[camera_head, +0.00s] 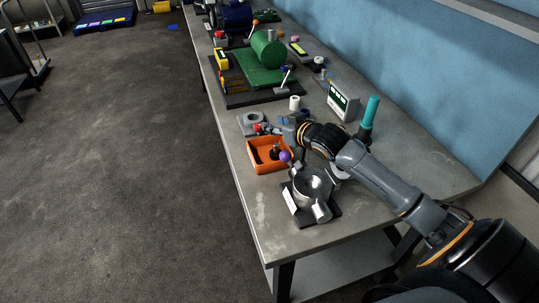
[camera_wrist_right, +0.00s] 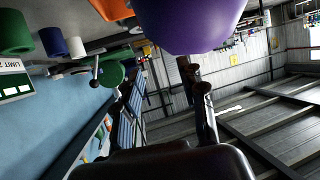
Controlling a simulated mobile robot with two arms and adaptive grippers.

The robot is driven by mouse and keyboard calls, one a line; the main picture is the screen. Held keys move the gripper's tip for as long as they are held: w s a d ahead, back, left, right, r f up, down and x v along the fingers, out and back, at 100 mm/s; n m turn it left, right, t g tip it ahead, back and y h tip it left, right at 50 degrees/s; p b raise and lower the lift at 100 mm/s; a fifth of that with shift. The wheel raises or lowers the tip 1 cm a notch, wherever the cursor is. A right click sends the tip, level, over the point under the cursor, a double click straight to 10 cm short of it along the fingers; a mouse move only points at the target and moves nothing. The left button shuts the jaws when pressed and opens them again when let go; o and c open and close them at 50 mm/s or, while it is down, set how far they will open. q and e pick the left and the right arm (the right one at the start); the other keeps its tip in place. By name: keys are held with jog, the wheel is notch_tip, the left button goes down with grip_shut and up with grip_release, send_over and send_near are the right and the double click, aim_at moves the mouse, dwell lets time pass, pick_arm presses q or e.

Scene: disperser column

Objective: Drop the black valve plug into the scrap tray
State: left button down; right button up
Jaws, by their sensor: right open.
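The orange scrap tray (camera_head: 252,160) sits near the table's left edge. A small black piece that looks like the valve plug (camera_head: 275,151) shows inside it; whether it lies on the tray floor I cannot tell. My right gripper (camera_head: 287,123) is open, just beyond the tray's far right corner and apart from the black piece. A corner of the orange tray (camera_wrist_right: 112,8) shows at the top there. My left gripper is not in view.
A teal-handled tool (camera_head: 370,112), a display box (camera_head: 342,102) and a green drum (camera_head: 268,50) stand farther along the table.

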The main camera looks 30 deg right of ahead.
jog(key=v, duration=1.1)
jog(key=shift+s+r, duration=0.15)
jog(key=shift+s, duration=0.2)
